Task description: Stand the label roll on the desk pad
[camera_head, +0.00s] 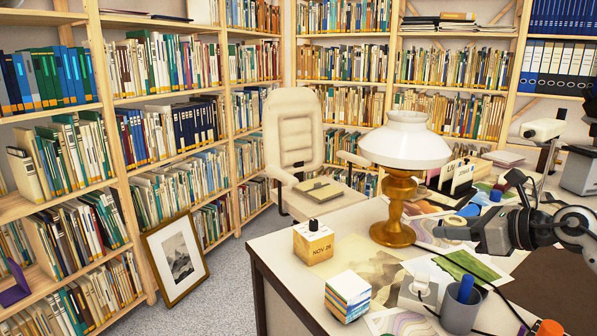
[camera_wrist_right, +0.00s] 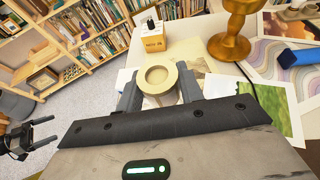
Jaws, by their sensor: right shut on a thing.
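My right gripper (camera_head: 462,232) comes in from the right in the head view and is shut on the label roll (camera_head: 455,221), above the desk. In the right wrist view the cream label roll (camera_wrist_right: 159,75) sits between the fingers of this gripper (camera_wrist_right: 160,95), its round hollow facing the camera. The fingers hide part of its sides. A dark brown surface, apparently the desk pad (camera_head: 522,283), lies at the lower right of the head view, apart from the roll. My left gripper (camera_wrist_right: 42,132) shows at the left edge of the right wrist view, with its fingers apart and empty.
A brass lamp (camera_head: 401,200) with a white shade stands left of the right gripper. A calendar box (camera_head: 313,245), a striped paper cube (camera_head: 348,296), a socket box (camera_head: 418,293) and a pen cup (camera_head: 460,308) stand near the front. Prints (camera_head: 458,266) cover much of the desk.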

